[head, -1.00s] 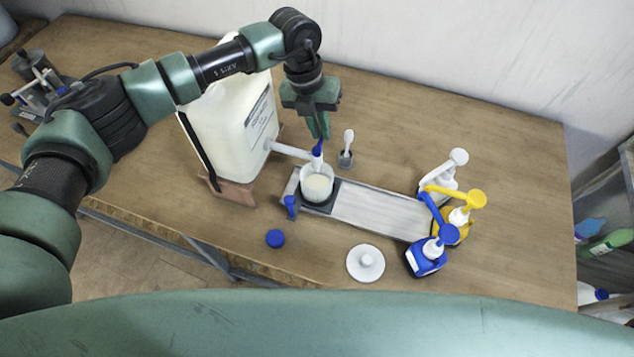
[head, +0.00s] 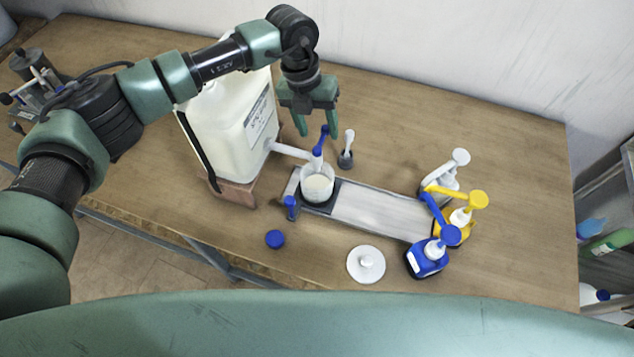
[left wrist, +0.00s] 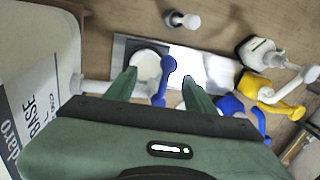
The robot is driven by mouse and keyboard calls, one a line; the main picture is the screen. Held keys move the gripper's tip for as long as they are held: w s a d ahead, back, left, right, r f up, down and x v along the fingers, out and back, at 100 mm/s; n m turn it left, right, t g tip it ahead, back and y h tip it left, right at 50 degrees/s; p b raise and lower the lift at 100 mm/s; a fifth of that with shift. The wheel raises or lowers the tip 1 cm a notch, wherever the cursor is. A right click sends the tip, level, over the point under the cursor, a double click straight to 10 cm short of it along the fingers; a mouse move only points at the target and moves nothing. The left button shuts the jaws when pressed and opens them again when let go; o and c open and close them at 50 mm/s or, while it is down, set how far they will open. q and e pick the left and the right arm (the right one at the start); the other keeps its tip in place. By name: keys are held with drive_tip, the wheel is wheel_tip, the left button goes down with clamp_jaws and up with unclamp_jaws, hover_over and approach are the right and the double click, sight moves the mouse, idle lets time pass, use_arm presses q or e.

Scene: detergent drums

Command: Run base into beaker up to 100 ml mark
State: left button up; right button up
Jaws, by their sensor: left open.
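The white drum (head: 228,115), its label reading BASE in the left wrist view (left wrist: 45,110), stands on a brown block. Its white spout (head: 290,150) ends in a tap with a blue lever (head: 321,142). The clear beaker (head: 318,185) stands under the tap and holds whitish liquid; its marks are too small to read. It also shows in the left wrist view (left wrist: 150,60). My left gripper (head: 319,130) is open and empty, its fingers apart on either side of the lever. My right gripper is out of view.
The beaker stands on a dark pad at the left end of a grey board (head: 380,213). White, yellow (head: 460,217) and blue (head: 428,260) pump bottles stand at its right end. A blue cap (head: 275,239), a white lid (head: 366,264) and a small scoop-like item (head: 347,150) lie around.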

use_arm(q)
drive_tip(key=shift+r, duration=0.1)
drive_tip(key=r+p, duration=0.1)
drive_tip(key=r, duration=0.1)
drive_tip(key=a+r+p, duration=0.1)
drive_tip(key=r, duration=0.1)
drive_tip(key=shift+r, duration=0.15)
idle(0.7)
drive_tip(key=shift+w, duration=0.1)
wheel_tip(320, 180, up, 8)
drive_tip(key=a+b, duration=0.1)
drive_tip(key=b, duration=0.3)
drive_tip(key=shift+w+a, duration=0.2)
drive_tip(key=shift+a, duration=0.1)
drive_tip(key=shift+f, duration=0.2)
